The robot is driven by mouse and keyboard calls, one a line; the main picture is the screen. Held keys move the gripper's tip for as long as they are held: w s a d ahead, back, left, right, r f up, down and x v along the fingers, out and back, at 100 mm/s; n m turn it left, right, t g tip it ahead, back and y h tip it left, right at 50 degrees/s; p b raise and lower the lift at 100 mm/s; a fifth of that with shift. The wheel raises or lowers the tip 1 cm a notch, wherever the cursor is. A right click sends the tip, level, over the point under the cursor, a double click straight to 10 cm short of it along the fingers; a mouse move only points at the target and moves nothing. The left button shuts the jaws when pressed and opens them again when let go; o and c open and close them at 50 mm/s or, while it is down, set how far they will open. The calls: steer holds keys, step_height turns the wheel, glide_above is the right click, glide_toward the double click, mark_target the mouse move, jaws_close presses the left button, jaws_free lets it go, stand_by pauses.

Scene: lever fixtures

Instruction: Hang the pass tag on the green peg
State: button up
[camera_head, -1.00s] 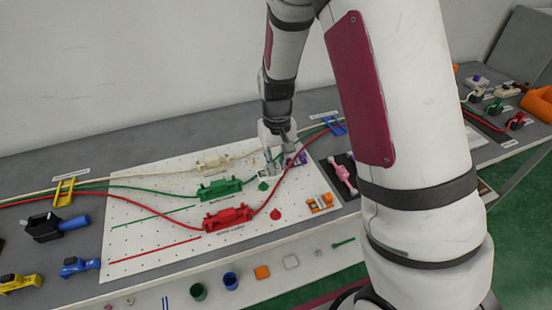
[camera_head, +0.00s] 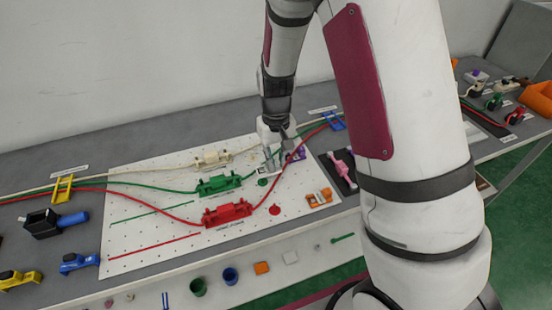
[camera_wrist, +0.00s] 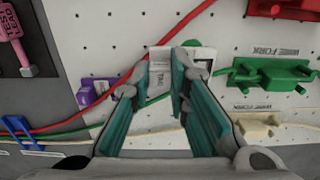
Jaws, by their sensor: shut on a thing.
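The pass tag (camera_wrist: 161,70) is a white card with dark print. In the wrist view it sits at the fingertips of my gripper (camera_wrist: 168,82), which is shut on it, and the fingers hide part of it. In the head view my gripper (camera_head: 277,158) is low over the right part of the white pegboard, just behind the green peg (camera_head: 262,182). Only a small green bit of the peg shows there. I cannot tell whether the tag touches the peg.
The green wire fork (camera_head: 220,185) and red wire fork (camera_head: 228,212) stand left of the gripper on the pegboard (camera_head: 150,215). A red peg (camera_head: 275,209) is in front. A purple part (camera_head: 297,155) is close on the right. Red, green and cream cables cross nearby.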

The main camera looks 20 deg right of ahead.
steer(key=shift+f+b, duration=0.45)
steer(key=shift+f, duration=0.45)
steer(key=shift+f, duration=0.35)
steer(key=shift+f+b, duration=0.4)
stand_by(0.5)
steer(key=shift+f, duration=0.35)
steer(key=shift+f, duration=0.1)
steer(key=o, duration=0.9)
